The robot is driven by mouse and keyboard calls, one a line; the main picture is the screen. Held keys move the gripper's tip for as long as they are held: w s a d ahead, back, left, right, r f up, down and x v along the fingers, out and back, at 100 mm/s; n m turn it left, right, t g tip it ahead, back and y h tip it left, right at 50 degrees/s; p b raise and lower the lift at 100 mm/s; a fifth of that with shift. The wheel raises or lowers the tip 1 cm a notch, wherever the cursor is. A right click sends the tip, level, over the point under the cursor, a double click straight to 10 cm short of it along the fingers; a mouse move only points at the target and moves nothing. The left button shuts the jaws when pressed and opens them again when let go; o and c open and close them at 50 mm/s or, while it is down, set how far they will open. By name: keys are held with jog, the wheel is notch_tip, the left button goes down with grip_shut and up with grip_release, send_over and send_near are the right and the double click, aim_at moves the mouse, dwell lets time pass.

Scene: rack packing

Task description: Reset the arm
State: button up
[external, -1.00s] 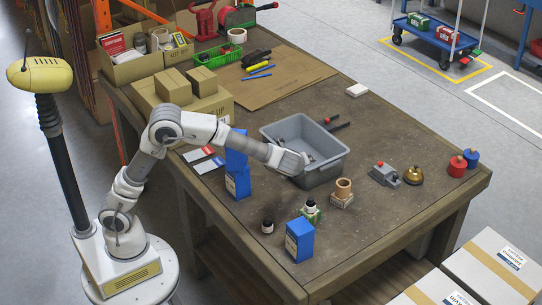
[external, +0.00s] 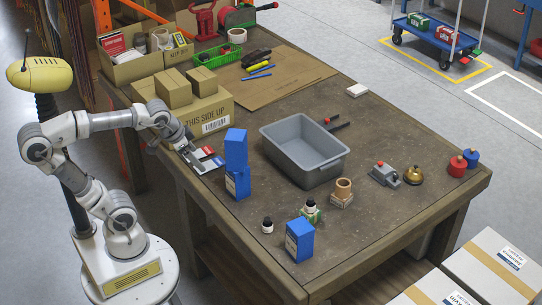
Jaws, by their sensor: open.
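My gripper (external: 194,156) is over the left edge of the bench, by the flat red, blue and grey items (external: 207,158). It is open, and I see nothing held in it. The grey bin (external: 328,172) stands in the middle of the bench and looks empty, clear of the gripper. Two blue boxes (external: 237,150) are stacked just right of the gripper.
A cardboard box (external: 190,120) with smaller boxes on it stands behind the gripper. Another blue box (external: 299,240), a dark-capped jar (external: 267,225), a tan cup (external: 343,188) and a brass bell (external: 413,175) stand nearer the front.

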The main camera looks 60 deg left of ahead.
jog(key=s+f+n, duration=0.2)
jog(key=s, duration=0.2)
notch_tip(320, 180, up, 14)
jog(key=p, duration=1.4)
jog(key=shift+s+a+n+h, duration=0.15)
jog(key=shift+s+n+h, duration=0.15)
jog(key=shift+s+h, duration=0.1)
